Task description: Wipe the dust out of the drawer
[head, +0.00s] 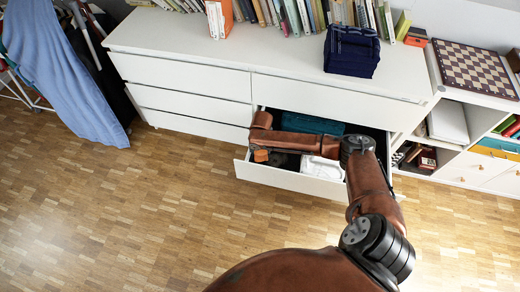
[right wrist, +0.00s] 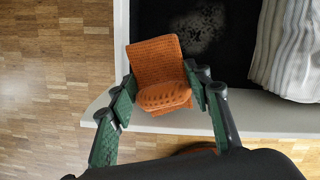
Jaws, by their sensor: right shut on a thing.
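The drawer (head: 290,180) is pulled out of the white dresser; its front edge also shows in the right wrist view (right wrist: 270,125). A pale grey dust patch (right wrist: 200,27) lies on its dark floor. My right gripper (right wrist: 165,92) is shut on an orange textured cloth (right wrist: 158,60). In the head view the orange cloth (head: 261,155) shows at the drawer's left end. In the wrist view the cloth overlaps the front wall and the dark floor, just beside the dust. Whether it touches the floor I cannot tell. My left gripper is not in view.
A striped grey-white folded textile (right wrist: 290,50) lies in the drawer right of the dust. A teal folded textile (head: 312,124) lies farther back. The white dresser (head: 220,52) carries books and a dark blue folded stack (head: 351,52). The wooden floor (head: 120,210) is open at left.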

